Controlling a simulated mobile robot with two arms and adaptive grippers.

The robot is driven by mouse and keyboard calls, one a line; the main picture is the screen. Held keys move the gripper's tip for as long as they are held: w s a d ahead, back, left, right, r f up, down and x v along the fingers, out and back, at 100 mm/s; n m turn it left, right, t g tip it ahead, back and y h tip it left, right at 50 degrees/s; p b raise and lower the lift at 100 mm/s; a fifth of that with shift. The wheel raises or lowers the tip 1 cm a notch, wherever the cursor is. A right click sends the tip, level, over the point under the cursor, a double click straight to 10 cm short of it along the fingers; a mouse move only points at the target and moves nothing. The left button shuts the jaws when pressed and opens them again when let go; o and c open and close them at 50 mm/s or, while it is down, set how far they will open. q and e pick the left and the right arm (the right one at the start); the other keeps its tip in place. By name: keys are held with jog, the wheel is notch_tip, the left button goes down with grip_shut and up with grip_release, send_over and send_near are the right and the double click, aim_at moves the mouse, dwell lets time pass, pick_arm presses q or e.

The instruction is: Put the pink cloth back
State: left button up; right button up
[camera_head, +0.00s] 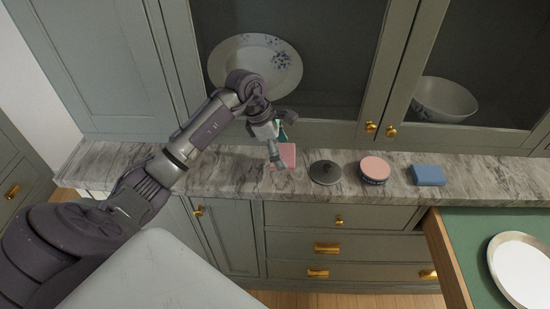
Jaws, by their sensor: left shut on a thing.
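The pink cloth (288,155) shows as a small pink patch at the back of the marble counter, left of the dark round lid. My left gripper (279,154) reaches over the counter from the left and is shut on the pink cloth, partly covering it. I cannot tell whether the cloth touches the counter. A small teal-green patch (283,132) shows just behind the gripper; what it is is unclear. My right gripper is not in view.
On the marble counter (455,189), a dark round lid (325,173), a round pink-topped tin (374,169) and a blue block (428,175) stand in a row. Glass cabinet doors rise behind. A green-topped table (462,240) with a white plate (525,268) is at lower right.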

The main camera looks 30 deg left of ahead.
pick_arm(q)
jog(key=shift+s+a+f, duration=0.3)
jog(key=shift+a+f, duration=0.25)
jog(key=shift+a, duration=0.15)
notch_tip(320, 180, down, 3)
jog(key=shift+p, duration=0.9)
jog(key=shift+f, duration=0.65)
jog(key=o, duration=0.7)
